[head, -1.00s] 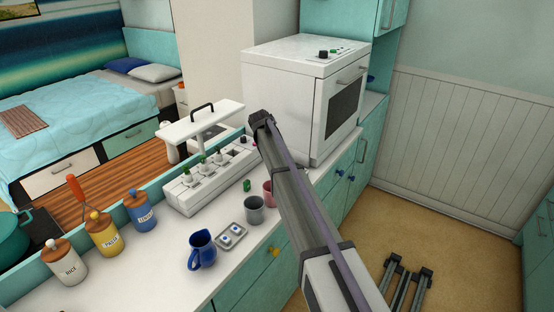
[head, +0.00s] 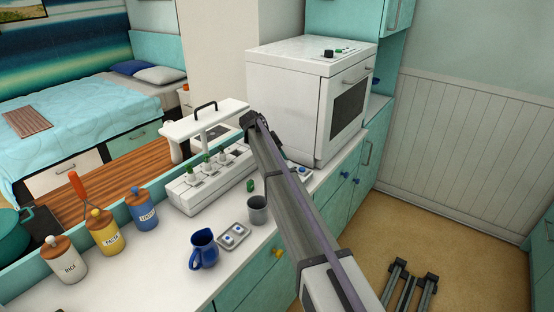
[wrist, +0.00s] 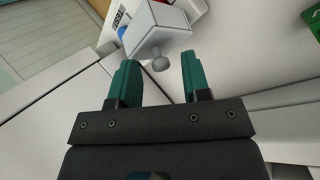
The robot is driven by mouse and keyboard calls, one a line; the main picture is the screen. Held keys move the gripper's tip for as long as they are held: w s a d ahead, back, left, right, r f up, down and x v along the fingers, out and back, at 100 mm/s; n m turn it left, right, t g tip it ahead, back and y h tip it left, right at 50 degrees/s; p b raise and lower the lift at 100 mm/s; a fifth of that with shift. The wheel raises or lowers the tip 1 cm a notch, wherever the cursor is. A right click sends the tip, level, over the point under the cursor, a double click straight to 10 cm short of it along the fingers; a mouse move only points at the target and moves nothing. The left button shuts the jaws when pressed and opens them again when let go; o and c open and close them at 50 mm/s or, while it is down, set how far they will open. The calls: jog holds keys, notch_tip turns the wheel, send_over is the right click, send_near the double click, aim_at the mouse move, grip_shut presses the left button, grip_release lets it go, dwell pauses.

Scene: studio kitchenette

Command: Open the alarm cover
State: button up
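In the wrist view, a small white box-like piece (wrist: 154,28) with a round grey knob (wrist: 160,65) is at the top centre; it looks like the alarm cover. My gripper (wrist: 159,60) has its two teal fingers apart, with the knob between or just beyond their tips. I cannot tell whether either finger touches it. A blue part (wrist: 122,32) and a lettered label show beside the box. In the head view, a small white panel with a blue spot (head: 302,172) shows past my arm, which hides my gripper.
A white oven (head: 290,90) stands on the counter behind my arm. A long white unit with levers (head: 210,180), a grey cup (head: 257,209), a blue jug (head: 203,249) and a small tray (head: 234,236) are to its left. Labelled jars stand further left.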

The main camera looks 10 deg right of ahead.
notch_tip(320, 180, up, 10)
jog(key=p, duration=1)
jog(key=shift+c, duration=0.3)
